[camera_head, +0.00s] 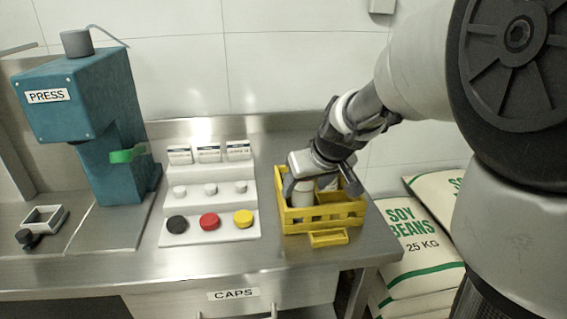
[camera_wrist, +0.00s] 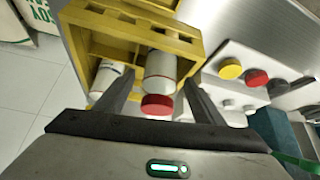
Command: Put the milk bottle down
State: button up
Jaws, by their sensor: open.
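A white bottle with a red cap (camera_wrist: 157,104), which I take to be the milk bottle, stands in a compartment of the yellow crate (camera_wrist: 111,28). In the wrist view my gripper (camera_wrist: 160,84) is open, with one finger on each side of this bottle. I cannot tell whether a finger touches it. A second white bottle (camera_wrist: 103,77) is in the crate, left of the left finger. In the head view my gripper (camera_head: 306,184) reaches down into the yellow crate (camera_head: 325,219) on the steel counter. A white bottle body shows under it, its cap hidden by the gripper.
Left of the crate is a white stepped rack with black (camera_head: 177,224), red (camera_head: 209,221) and yellow (camera_head: 243,218) caps. A teal press (camera_head: 85,120) stands further left. Soy bean sacks (camera_head: 420,245) are stacked beyond the counter's right edge.

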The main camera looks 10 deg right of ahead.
jog(key=p+v, duration=0.3)
jog(key=v, duration=0.9)
jog(key=s+a+f+m+h, duration=0.1)
jog(key=s+m, duration=0.1)
jog(key=s, duration=1.5)
jog(key=shift+s+a+f+g, duration=0.25)
jog(key=shift+s+g, duration=0.05)
jog(key=shift+g, duration=0.1)
